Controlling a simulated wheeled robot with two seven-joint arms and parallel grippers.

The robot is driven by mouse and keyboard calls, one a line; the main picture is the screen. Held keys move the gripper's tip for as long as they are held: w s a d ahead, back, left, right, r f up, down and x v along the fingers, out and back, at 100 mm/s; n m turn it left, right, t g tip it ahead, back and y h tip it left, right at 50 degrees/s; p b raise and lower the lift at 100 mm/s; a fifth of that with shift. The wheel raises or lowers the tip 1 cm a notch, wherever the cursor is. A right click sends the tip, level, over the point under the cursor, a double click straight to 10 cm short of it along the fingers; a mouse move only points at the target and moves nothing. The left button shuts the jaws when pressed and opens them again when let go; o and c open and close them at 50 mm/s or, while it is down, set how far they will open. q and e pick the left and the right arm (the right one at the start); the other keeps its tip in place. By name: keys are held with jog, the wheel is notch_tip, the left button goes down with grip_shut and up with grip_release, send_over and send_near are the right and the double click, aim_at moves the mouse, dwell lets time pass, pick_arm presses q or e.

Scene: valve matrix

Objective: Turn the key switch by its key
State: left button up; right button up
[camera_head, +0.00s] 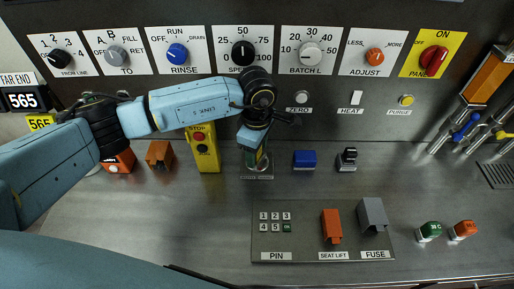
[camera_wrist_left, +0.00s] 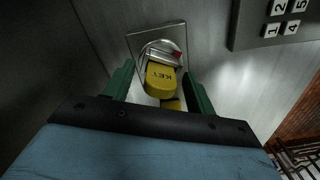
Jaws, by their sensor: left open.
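The key switch (camera_wrist_left: 165,52) shows in the left wrist view as a round silver lock on a square plate, with a small red mark beside the key. A yellow key (camera_wrist_left: 160,80) labelled KEY sticks out of it toward the camera. My left gripper (camera_wrist_left: 160,84) is open, one green finger on each side of the key. I cannot tell whether either finger touches it. In the head view my left gripper (camera_head: 256,158) points down over the switch and hides most of it. My right gripper is not in view.
A yellow stop box (camera_head: 207,161) stands just left of the gripper, and a blue block (camera_head: 304,159) to its right. A keypad panel (camera_head: 278,240) with orange and grey covers lies nearer. Dials line the back panel. Bare metal shows between these things.

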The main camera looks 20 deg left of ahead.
pick_arm(q)
jog(key=shift+r, duration=0.1)
notch_tip(320, 180, up, 19)
jog(key=p, duration=0.1)
jog(key=shift+p, duration=0.4)
dwell(0.5)
dwell(0.3)
